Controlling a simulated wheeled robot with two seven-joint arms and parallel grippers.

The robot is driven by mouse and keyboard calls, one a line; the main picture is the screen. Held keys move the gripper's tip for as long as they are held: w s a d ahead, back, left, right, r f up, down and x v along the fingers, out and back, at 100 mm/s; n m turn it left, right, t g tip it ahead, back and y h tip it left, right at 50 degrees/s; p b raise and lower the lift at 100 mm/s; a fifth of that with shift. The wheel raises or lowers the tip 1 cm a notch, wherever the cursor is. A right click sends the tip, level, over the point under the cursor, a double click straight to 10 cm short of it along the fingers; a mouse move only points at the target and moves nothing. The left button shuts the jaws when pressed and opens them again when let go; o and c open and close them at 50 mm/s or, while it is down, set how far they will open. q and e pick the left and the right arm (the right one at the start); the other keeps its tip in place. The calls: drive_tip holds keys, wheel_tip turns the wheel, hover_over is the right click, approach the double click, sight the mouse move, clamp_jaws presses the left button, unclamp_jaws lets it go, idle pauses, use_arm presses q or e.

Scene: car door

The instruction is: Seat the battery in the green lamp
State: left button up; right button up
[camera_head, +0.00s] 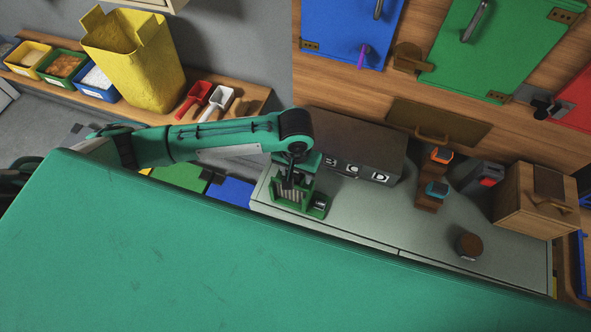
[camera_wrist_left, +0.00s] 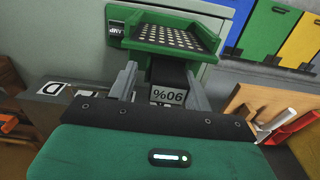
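The green lamp (camera_head: 318,207) stands at the left end of the grey bench. In the left wrist view the lamp (camera_wrist_left: 178,35) shows its perforated panel and a label. A dark battery (camera_wrist_left: 168,95) with a white label reading 90%, upside down, is between my left gripper's fingers, its far end at the lamp. My left gripper (camera_head: 290,186) is over the lamp. In the wrist view a narrow gap shows between the left finger and the battery, so the gripper (camera_wrist_left: 162,78) looks open around it. How deep the battery sits is hidden. My right gripper is out of view.
A dark box (camera_head: 355,150) marked with letters stands just behind the lamp. A brown stand (camera_head: 428,202) with blue and orange devices, a round brown object (camera_head: 468,246) and a wooden box (camera_head: 535,205) are to the right. The bench (camera_head: 375,220) is clear in the middle.

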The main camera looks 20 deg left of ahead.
use_arm(q)
drive_tip(key=shift+s+a+f, duration=0.25)
drive_tip(key=shift+a+f, duration=0.15)
drive_tip(key=shift+f, duration=0.2)
drive_tip(key=shift+r, duration=0.1)
drive_tip(key=shift+w+r+b, duration=0.15)
drive_tip(key=shift+r+b, duration=0.15)
drive_tip(key=r+b, duration=0.1)
drive_tip(key=r, duration=0.5)
drive_tip(key=r+b, duration=0.1)
drive_tip(key=r, duration=0.5)
drive_tip(key=shift+w+d, duration=0.1)
drive_tip(key=shift+w, duration=0.1)
drive_tip(key=shift+r, duration=0.5)
